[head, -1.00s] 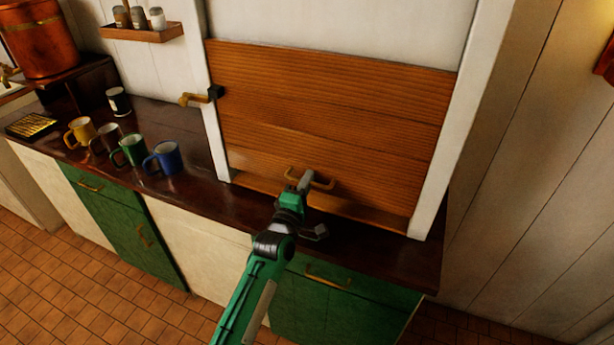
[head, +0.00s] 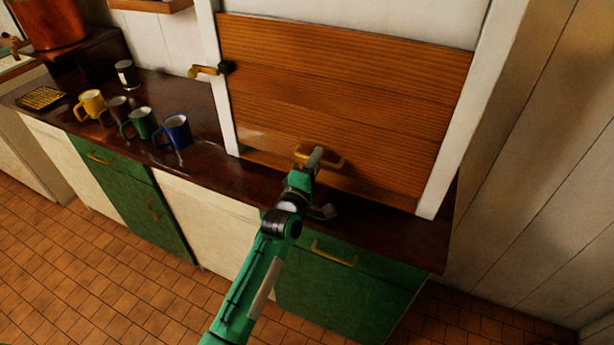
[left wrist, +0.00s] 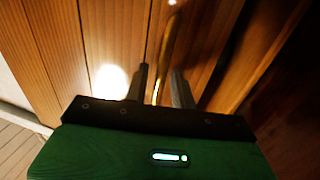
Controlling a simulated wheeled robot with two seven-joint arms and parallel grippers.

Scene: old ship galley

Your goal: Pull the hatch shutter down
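The hatch shutter (head: 345,85) is a wide panel of orange-brown wooden slats between white posts in the head view. It sits low, with its lower edge close to the dark counter; whether a thin gap is left there I cannot tell. A brass bar handle (head: 335,162) is on its lower part. My left gripper (head: 314,158) is at this handle. In the left wrist view, the two dark fingers (left wrist: 161,82) stand on either side of the brass bar (left wrist: 169,40), with narrow gaps visible. My right gripper is out of view.
A brass-handled latch (head: 205,70) is on the left post, beside the shutter. Yellow (head: 91,103), brown, green (head: 140,122) and blue (head: 177,130) mugs stand on the counter (head: 190,88) to the left. Green and cream cabinets are below it.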

